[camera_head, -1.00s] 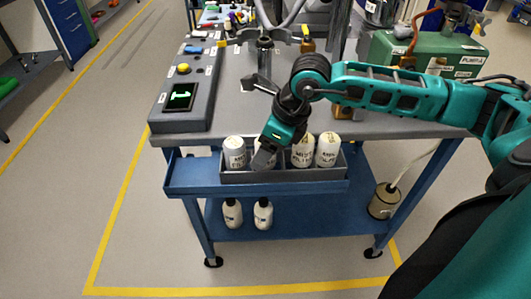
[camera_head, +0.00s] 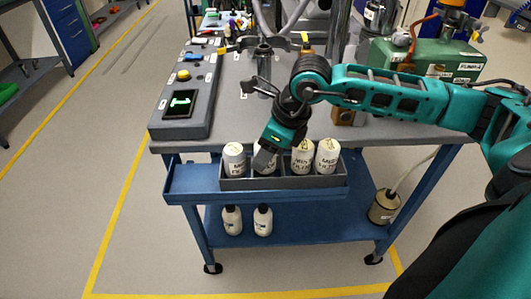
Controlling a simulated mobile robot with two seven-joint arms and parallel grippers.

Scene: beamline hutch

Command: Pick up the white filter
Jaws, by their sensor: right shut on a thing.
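Several white filters with dark lettering stand upright in a grey tray (camera_head: 310,183) at the front of the blue cart. One white filter (camera_head: 234,158) is at the left end. Two more filters (camera_head: 303,157) stand at the right, the last one (camera_head: 327,155) at the right end. My right gripper (camera_head: 264,160) points down into the tray between them. It is shut on the second filter from the left, which its fingers and wrist mostly hide. That filter is still at tray height. My left gripper is not in view.
The tray sits on a blue shelf (camera_head: 190,184) below the grey cart top (camera_head: 225,120). A control box with a green display (camera_head: 181,102) is at the left. Two white bottles (camera_head: 232,220) stand on the lower shelf. A green pump (camera_head: 430,58) is at the back right.

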